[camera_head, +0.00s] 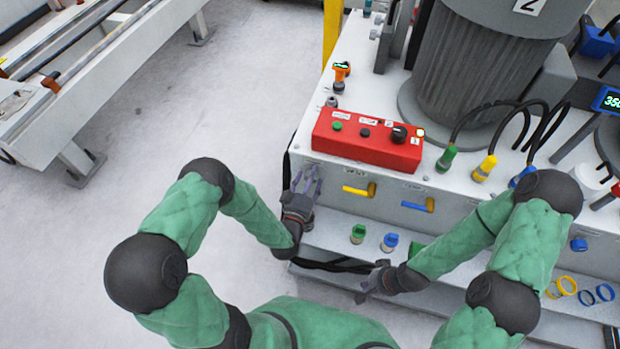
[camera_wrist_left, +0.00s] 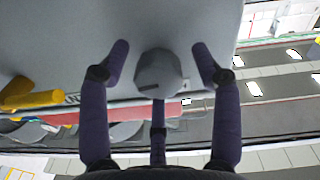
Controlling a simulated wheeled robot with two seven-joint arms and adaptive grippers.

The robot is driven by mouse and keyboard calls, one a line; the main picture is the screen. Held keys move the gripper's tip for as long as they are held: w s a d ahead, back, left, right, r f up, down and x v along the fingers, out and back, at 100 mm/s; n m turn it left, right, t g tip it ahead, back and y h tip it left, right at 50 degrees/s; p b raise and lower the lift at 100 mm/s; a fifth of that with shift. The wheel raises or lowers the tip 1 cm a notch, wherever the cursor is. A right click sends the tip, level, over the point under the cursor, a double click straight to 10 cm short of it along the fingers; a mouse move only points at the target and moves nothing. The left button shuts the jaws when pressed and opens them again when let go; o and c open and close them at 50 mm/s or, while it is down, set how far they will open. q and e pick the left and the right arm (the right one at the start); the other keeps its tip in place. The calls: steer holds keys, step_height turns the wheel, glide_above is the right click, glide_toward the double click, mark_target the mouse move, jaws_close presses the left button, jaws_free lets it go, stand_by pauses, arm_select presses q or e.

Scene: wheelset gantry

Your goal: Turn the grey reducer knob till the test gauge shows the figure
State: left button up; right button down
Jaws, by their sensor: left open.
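My left gripper (camera_head: 306,180) is at the front left corner of the white machine cabinet. In the left wrist view its dark fingers (camera_wrist_left: 160,60) are open around the grey knob (camera_wrist_left: 158,76), with a gap visible on both sides. The knob is a short round piece with a dark mark on its face. In the head view the hand hides it. A small orange gauge (camera_head: 341,69) with a lit screen stands on the cabinet top; its figure is too small to read. My right gripper (camera_head: 368,286) is low in front of the cabinet's step; its fingers are unclear.
A red control box (camera_head: 366,138) with buttons and a black knob sits on the cabinet top. Yellow (camera_head: 360,189) and blue (camera_head: 418,205) handles are on the front face. A blue display (camera_head: 607,100) is at far right. Open floor lies left.

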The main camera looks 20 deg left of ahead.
arm_select(q)
steer(key=shift+s, duration=0.15)
steer(key=s, duration=1.1)
steer(key=shift+s+a, duration=0.3)
steer(key=shift+s, duration=0.05)
steer(key=shift+w+f, duration=0.1)
steer(key=shift+f, duration=0.05)
step_height(320, 180, down, 9)
steer(key=d+g+h+p, duration=0.2)
steer(key=g, duration=0.6)
steer(key=s+d+f+g+h+p, duration=0.1)
steer(key=s+d+f+g+p, duration=0.1)
steer(key=s+g, duration=0.7)
steer(key=shift+s+d+f+g, duration=0.15)
steer(key=shift+s+d+g, duration=0.25)
steer(key=shift+s+d, duration=0.65)
steer(key=shift+s+a, duration=0.15)
steer(key=shift+a, duration=0.05)
stand_by(2.6)
